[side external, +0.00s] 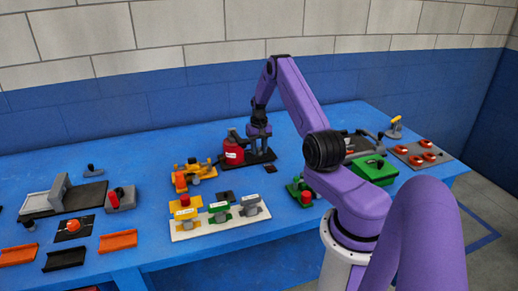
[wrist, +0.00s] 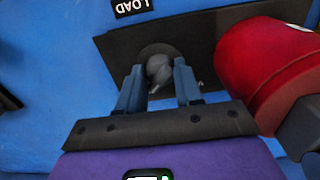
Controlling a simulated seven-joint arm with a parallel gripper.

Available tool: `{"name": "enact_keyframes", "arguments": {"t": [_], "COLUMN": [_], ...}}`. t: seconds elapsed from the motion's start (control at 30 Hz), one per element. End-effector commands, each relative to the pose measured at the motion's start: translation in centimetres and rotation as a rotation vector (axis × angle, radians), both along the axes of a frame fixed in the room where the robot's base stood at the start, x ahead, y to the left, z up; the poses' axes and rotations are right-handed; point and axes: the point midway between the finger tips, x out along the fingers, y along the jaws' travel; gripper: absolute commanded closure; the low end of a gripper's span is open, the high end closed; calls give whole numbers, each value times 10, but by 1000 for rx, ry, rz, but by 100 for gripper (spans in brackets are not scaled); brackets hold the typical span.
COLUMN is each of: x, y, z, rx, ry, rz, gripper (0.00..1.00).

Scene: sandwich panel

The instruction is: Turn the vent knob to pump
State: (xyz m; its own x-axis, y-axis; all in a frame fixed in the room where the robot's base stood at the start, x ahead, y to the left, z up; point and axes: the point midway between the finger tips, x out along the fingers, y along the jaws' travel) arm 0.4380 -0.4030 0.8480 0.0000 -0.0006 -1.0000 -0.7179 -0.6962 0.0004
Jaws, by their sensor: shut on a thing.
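The vent knob (wrist: 159,70) is a grey knob on a dark round base, set on a dark plate (wrist: 118,45) in the wrist view. My gripper (wrist: 160,84) has its two blue-grey fingers on either side of the knob and is shut on it. In the side view my gripper (side external: 258,141) points down over the dark plate (side external: 262,159), just right of a red canister (side external: 233,152). The fingers hide the knob there. A black label reading LOAD (wrist: 133,7) lies beyond the plate in the wrist view. I cannot read a pump label in either view.
The red canister stands close to the right of my gripper in the wrist view (wrist: 262,65). A green box (side external: 372,169) is to the right.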

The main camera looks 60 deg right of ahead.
Motion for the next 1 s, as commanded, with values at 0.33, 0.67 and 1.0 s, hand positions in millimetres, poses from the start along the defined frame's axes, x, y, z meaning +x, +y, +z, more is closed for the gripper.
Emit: {"name": "enact_keyframes", "arguments": {"t": [0.33, 0.67, 1.0], "x": [0, 0, 1], "y": [0, -1, -1], "z": [0, 13, 81], "rx": [1, -1, -3], "ry": [0, -1, -4], "rz": [-1, 0, 0], "gripper": [40, 40, 40]}}
